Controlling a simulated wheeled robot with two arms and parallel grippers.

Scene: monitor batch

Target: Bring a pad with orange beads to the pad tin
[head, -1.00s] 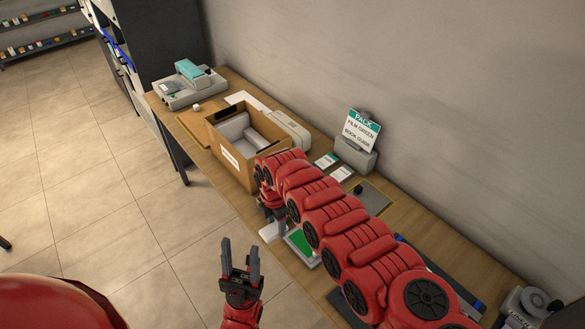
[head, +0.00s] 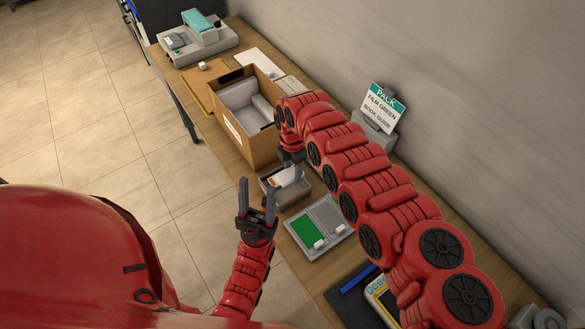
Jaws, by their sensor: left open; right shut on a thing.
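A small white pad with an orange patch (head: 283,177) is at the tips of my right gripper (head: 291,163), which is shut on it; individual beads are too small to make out. The pad is over or inside a small grey open tin (head: 298,196), apparently the pad tin; whether it touches the bottom cannot be told. My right forearm hides part of the area behind. My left gripper (head: 256,190) is open and empty, fingers pointing up, in front of the tin near the table's front edge.
A tray (head: 291,238) with green and grey halves holds small white pieces right of the tin. A cardboard box (head: 262,150) with grey lining stands behind-left. A PACK sign (head: 381,108) stands at the wall. A grey device (head: 190,48) is at the far end.

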